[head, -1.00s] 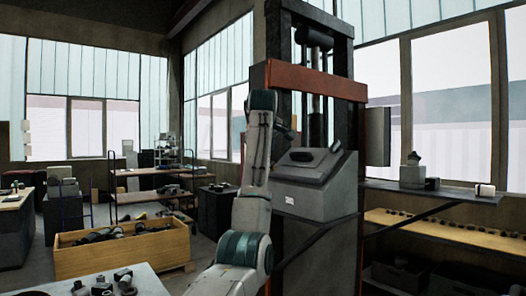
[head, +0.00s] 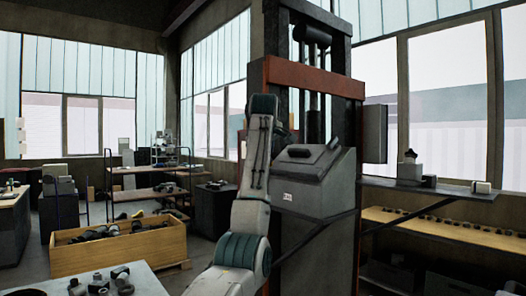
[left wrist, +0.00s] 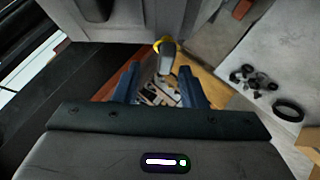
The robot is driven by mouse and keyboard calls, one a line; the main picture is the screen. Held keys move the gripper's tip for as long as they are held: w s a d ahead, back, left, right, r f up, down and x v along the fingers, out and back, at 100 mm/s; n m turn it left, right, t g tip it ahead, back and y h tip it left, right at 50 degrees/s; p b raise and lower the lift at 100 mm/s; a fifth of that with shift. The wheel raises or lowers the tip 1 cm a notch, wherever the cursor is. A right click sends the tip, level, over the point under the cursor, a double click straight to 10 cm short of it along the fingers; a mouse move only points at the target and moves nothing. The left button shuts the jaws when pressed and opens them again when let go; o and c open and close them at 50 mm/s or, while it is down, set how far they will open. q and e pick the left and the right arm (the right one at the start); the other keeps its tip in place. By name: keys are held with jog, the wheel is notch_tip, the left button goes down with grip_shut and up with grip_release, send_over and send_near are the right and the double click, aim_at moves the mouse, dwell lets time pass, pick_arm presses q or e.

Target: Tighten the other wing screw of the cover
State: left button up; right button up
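In the left wrist view my left gripper (left wrist: 159,92) has its two dark blue fingers apart, with nothing gripped between them. Just beyond the fingertips is a small grey rounded piece with a yellow ring (left wrist: 167,55); I cannot tell whether it is a wing screw. A grey panel (left wrist: 125,25) lies beyond the fingers at the top. I cannot pick out the cover or its wing screws for certain. In the head view one of my arms rises in front of the press, and no gripper fingers can be made out. My right gripper is not seen.
A press with an orange crossbeam (head: 315,78) and a grey sloped housing (head: 318,190) stands in the middle. A wooden crate of parts (head: 125,256) is at left, a table with small parts (head: 148,284) at lower left. A wall shelf (head: 440,188) is at right.

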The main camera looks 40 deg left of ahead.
pick_arm(q)
jog(key=shift+w+d+f, duration=0.1)
jog(key=shift+w+f, duration=0.35)
jog(key=shift+f, duration=0.15)
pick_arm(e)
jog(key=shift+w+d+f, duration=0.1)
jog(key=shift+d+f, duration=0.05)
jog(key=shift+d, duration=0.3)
